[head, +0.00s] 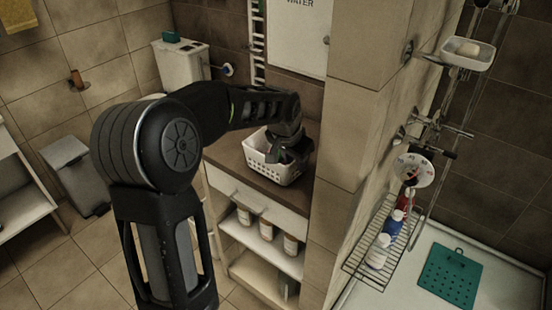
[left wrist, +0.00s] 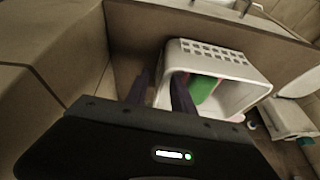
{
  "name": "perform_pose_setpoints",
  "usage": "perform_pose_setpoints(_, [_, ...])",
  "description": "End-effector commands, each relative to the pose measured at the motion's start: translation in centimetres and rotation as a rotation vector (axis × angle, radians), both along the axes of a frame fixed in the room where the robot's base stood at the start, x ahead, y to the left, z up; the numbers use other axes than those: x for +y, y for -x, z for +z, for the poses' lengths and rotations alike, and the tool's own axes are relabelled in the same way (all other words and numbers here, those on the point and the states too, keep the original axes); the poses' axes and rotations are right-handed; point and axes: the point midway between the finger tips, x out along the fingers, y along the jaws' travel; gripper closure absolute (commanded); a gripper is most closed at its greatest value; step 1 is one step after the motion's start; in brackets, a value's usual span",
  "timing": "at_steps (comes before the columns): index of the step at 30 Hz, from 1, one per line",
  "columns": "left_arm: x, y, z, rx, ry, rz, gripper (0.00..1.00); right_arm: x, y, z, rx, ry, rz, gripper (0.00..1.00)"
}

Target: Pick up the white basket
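The white basket (head: 268,172) with slotted sides stands on the brown counter top (head: 236,164), close to the tiled pillar. It also shows in the left wrist view (left wrist: 222,60), with a green item (left wrist: 203,88) inside and a little pink beside it. My left gripper (head: 291,157) is over the basket's right side in the head view. In the left wrist view its two dark fingers (left wrist: 162,92) are apart, one outside the basket and one inside, with a basket wall between them. I cannot tell whether either finger touches the wall. My right gripper is in neither view.
The tiled pillar (head: 349,130) rises right beside the counter. Below the counter, a shelf (head: 262,246) holds several bottles. A wire rack (head: 376,240) with bottles hangs on the pillar's shower side. A grey bin (head: 76,172) stands at the left.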

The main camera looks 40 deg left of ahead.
Motion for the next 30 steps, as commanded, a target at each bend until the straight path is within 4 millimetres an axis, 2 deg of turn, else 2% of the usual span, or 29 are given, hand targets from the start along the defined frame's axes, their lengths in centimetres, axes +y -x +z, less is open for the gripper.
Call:
perform_pose_setpoints(8, [0.1,-0.2,-0.5,0.002,0.000,0.000,0.70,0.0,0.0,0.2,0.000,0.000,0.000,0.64])
perform_pose_setpoints(18, [0.7,-1.9,-4.5,0.002,0.000,0.001,0.70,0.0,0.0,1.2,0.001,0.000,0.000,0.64])
perform_pose_setpoints(30, [0.6,-2.0,-4.7,0.000,0.000,0.000,0.70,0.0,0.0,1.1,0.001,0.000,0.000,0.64])
